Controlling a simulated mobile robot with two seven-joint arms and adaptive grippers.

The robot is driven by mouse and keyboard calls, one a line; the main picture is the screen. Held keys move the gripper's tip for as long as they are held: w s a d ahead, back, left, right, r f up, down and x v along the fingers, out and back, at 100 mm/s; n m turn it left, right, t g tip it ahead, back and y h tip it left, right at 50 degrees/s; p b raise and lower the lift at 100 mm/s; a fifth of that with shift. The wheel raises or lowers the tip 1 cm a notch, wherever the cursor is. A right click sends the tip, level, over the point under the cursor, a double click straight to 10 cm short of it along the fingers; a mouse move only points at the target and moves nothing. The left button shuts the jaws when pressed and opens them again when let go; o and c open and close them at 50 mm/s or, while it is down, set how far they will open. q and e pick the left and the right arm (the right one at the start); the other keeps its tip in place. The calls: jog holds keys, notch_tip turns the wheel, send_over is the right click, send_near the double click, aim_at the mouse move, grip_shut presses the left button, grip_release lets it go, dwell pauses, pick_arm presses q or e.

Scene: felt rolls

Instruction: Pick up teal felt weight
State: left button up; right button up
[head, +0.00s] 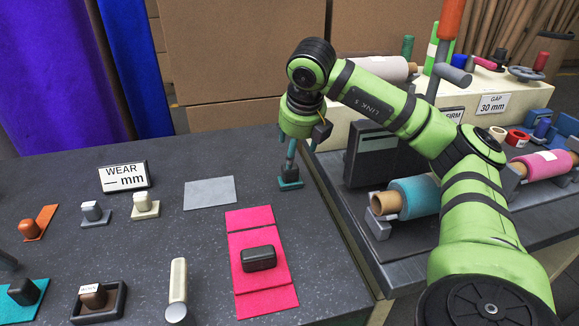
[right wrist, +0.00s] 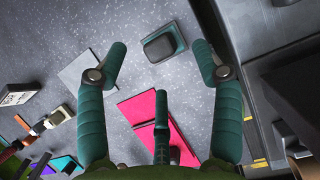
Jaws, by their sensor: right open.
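A teal felt weight (head: 291,184), a dark rounded block on a teal base, stands near the right edge of the dark table. In the right wrist view the weight (right wrist: 164,45) shows its dark top and teal rim. My right gripper (head: 291,150) is directly above it, pointing down. In the right wrist view the open gripper (right wrist: 160,56) has one teal finger on each side of the weight, and a third finger lower in the middle. I see no contact. Another dark block on a teal pad (head: 36,290) is at the far left front. My left gripper is not in view.
A pink felt strip (head: 262,292) bears a black block (head: 259,258). A grey felt sheet (head: 209,193) lies left of the weight. A WEAR sign (head: 124,176) and several small blocks stand further left. A raised machine bench with felt rolls (head: 413,195) borders the table on the right.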

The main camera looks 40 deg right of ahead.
aim_at(290, 175)
jog(key=shift+a+f, duration=0.15)
jog(key=shift+f, duration=0.7)
jog(key=x, duration=0.4)
jog(key=shift+w+a+f, duration=0.15)
jog(key=shift+f, duration=0.05)
grip_shut()
